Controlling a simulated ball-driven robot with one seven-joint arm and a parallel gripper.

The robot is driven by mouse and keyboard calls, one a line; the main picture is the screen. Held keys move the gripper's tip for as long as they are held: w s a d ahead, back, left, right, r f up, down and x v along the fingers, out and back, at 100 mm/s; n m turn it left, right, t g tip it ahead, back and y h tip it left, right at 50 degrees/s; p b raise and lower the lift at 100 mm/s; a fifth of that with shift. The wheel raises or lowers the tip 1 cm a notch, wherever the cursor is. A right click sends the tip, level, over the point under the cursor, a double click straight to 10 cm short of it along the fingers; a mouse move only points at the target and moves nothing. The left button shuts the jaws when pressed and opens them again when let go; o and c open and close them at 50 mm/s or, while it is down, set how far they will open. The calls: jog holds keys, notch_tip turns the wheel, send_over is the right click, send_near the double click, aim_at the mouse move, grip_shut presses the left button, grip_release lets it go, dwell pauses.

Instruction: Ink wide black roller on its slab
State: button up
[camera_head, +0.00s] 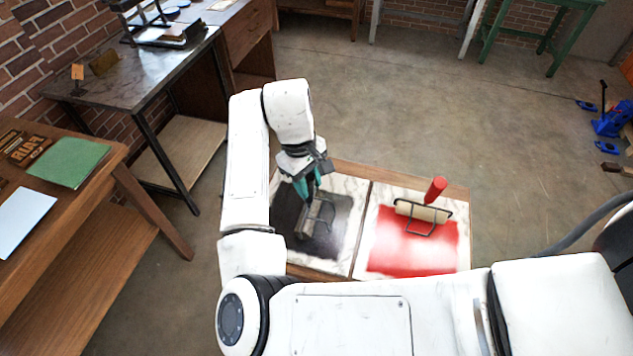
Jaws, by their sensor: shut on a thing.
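The wide black roller (311,217) is on the black-inked marble slab (345,254), on the left half of a low wooden-edged table. Its wire frame and dark cylinder show over the black ink patch (335,238). My gripper (313,192) points down over that slab and is shut on the roller's handle, which is mostly hidden by the fingers. The cylinder appears to rest on the ink, but exact contact is hard to tell.
To the right, a second marble slab (376,206) carries red ink and a roller with a red handle (435,190). A wooden table (83,233) with a green folder (69,162) stands at left. A dark-topped bench (140,75) with a press is behind it. Open floor lies beyond.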

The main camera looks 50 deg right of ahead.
jog(key=shift+w+a, duration=1.4)
jog(key=shift+w, duration=2.4)
jog(key=shift+s+d+f, duration=0.1)
jog(key=shift+s+d, duration=0.35)
jog(key=shift+s, duration=0.85)
jog(key=shift+s+d+r, duration=0.1)
jog(key=shift+s+d, duration=0.4)
jog(key=shift+s, duration=0.75)
jog(key=shift+s+d+f, duration=0.1)
jog(key=shift+s+d, duration=0.35)
jog(key=shift+s, duration=0.85)
jog(key=s+d, duration=0.2)
jog(key=s, duration=0.4)
jog(key=shift+s+d+r, duration=0.2)
jog(key=shift+s, duration=0.05)
jog(key=shift+r, duration=0.15)
notch_tip(320, 180, up, 5)
jog(key=shift+f, duration=0.1)
